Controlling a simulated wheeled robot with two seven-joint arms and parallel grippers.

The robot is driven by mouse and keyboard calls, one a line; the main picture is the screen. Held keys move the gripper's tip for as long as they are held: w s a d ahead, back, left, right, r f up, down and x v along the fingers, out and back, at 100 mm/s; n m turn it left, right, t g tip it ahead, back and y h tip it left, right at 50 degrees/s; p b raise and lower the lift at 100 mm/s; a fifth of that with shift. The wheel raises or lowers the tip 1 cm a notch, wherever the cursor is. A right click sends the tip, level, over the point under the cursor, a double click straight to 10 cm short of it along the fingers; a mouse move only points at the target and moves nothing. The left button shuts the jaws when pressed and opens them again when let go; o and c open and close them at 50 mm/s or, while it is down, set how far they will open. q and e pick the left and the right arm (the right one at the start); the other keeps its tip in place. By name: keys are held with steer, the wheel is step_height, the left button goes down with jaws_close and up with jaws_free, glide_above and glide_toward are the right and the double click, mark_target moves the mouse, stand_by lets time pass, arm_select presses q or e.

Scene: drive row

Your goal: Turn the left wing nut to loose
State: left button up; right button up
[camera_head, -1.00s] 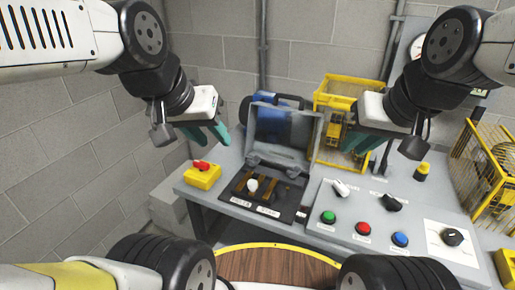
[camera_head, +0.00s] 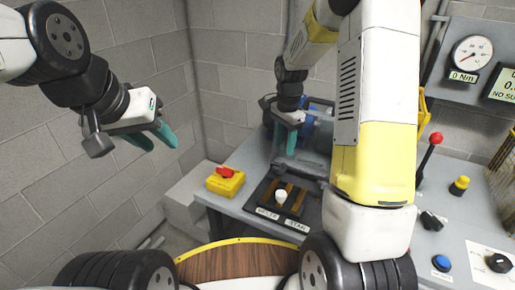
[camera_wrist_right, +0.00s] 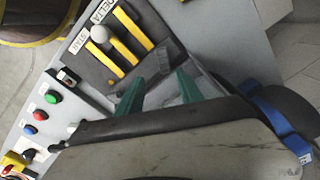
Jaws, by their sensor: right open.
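I cannot make out the left wing nut clearly in either view. The dark switch plate (camera_head: 262,200) with a white knob (camera_head: 281,197) and STAR and DELTA labels lies on the bench; it also shows in the right wrist view (camera_wrist_right: 90,62). My left gripper (camera_head: 152,139) is open and empty, left of the bench.
A yellow box with a red handle (camera_head: 225,181) stands at the bench's left end. A red-knobbed lever (camera_head: 429,157), a yellow button (camera_head: 459,185), a blue button (camera_head: 441,263) and a gauge (camera_head: 473,52) are to the right.

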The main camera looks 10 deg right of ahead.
mark_target(280, 165)
steer(key=shift+w+a+f, duration=0.2)
steer(key=shift+w+f, duration=0.05)
steer(key=shift+f, duration=0.2)
steer(key=shift+w+a+f, duration=0.15)
steer(key=shift+w+f, duration=0.05)
steer(key=shift+f, duration=0.25)
step_height(280, 165, down, 7)
steer(key=shift+f, duration=0.1)
jaws_close()
